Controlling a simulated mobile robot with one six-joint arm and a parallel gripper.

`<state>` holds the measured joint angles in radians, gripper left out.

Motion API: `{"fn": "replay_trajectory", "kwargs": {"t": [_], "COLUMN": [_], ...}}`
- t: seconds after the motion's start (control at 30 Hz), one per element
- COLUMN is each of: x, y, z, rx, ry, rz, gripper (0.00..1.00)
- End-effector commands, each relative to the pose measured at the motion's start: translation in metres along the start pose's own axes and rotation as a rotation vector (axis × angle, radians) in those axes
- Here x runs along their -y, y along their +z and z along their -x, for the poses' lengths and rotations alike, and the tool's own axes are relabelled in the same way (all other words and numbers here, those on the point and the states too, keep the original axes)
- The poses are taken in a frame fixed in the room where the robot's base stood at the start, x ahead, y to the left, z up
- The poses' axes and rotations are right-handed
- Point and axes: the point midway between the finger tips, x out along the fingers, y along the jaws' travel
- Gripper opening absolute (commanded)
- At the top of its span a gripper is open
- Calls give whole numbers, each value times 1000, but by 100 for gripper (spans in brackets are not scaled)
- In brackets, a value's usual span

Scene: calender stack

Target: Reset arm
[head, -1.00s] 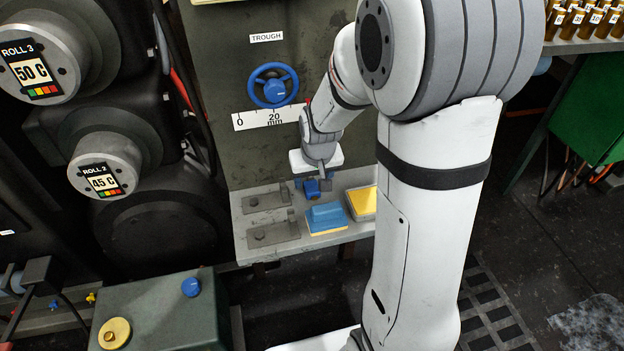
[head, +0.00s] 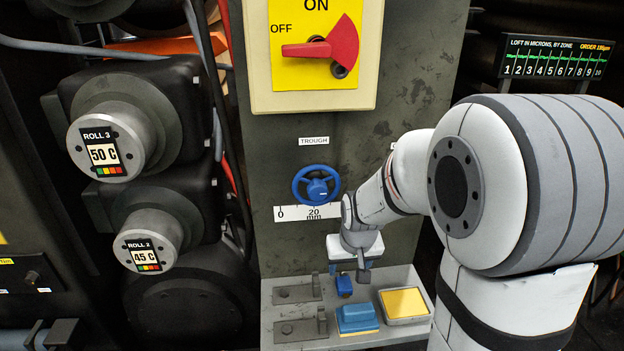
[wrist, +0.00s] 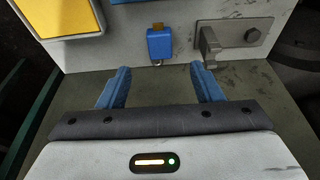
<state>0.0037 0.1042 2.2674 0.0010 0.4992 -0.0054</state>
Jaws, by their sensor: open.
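My gripper (wrist: 160,88) is open and empty in the wrist view, its two blue fingers spread apart. A small blue block-like item with a brown top (wrist: 160,44) lies on the grey shelf beyond the fingertips, apart from them. In the head view my arm reaches down to the shelf (head: 290,327), with the white gripper body (head: 355,248) above it and the small blue item (head: 344,285) just below. The fingers are small and partly hidden there.
On the shelf are a blue block on a yellow base (head: 357,318), a yellow-topped tray (head: 404,303) and two metal latches (head: 298,292). A blue handwheel (head: 316,186) and a red switch (head: 325,48) are on the panel above. Rolls (head: 110,140) stand at left.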

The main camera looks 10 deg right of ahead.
Motion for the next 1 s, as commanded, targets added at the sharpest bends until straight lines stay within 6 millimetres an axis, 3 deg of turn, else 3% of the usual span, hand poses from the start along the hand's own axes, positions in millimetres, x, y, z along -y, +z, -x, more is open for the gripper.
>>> {"fn": "replay_trajectory", "kwargs": {"t": [0.17, 0.4, 0.7, 0.83, 1.0], "x": [0, 0, -1, -1, 1], "y": [1, 16, 45, 59, 72], "z": [47, 165, 299, 342, 373], "rx": [0, 12, 29, 38, 45], "ry": [0, 1, 1, 1, 2], "rz": [0, 1, 3, 3, 3], "gripper": [60, 60, 60, 60, 60]}}
